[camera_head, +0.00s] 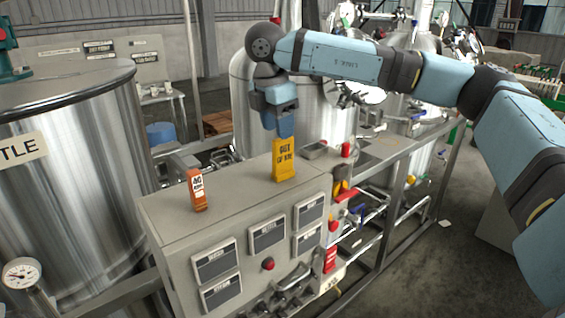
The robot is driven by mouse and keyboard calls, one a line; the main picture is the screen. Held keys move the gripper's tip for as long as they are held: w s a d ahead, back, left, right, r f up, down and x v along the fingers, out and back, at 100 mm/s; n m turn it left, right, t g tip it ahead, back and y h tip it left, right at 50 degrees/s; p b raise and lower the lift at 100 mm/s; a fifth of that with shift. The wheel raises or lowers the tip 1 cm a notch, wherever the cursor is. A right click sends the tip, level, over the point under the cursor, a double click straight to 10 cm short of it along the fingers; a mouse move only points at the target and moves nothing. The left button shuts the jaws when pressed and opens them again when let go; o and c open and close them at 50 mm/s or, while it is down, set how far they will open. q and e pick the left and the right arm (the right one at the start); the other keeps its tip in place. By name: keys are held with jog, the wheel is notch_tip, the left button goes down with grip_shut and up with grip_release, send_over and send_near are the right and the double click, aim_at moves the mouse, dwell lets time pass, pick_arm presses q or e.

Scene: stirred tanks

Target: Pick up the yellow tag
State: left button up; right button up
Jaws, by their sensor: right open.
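The yellow tag (284,160) stands upright on top of the grey control cabinet (236,189), with dark lettering on its face. My right gripper (285,134) is directly above the yellow tag, pointing down, with its fingertips close to the tag's top edge. It is open, and the tag stands on the cabinet below it. I cannot tell whether the fingertips touch the tag. An orange tag (197,190) with a white label stands to the left on the same cabinet top. My left gripper is not in view.
A large steel tank (75,150) stands at the left, and another tank (240,95) stands behind the cabinet. A small grey tray (314,150) and a red button (346,149) are right of the yellow tag. Pipes and a frame lie further right. The cabinet top between the tags is clear.

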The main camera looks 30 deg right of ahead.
aim_at(287, 169)
jog(key=shift+w+d+f, duration=0.1)
jog(key=shift+w+f, duration=0.05)
jog(key=shift+f, duration=0.6)
jog(key=shift+s+f+p, duration=0.2)
jog(key=shift+p, duration=0.15)
jog(key=f, duration=0.2)
jog(key=d+f+p, duration=0.1)
jog(key=f, duration=0.1)
jog(key=shift+s+d+f+p, duration=0.1)
jog(key=shift+s+d+p, duration=0.05)
jog(key=shift+p, duration=0.15)
jog(key=shift+f, duration=0.2)
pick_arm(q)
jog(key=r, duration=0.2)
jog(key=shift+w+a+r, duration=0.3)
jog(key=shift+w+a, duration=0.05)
pick_arm(e)
jog(key=c, duration=0.3)
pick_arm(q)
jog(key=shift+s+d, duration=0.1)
pick_arm(e)
grip_shut()
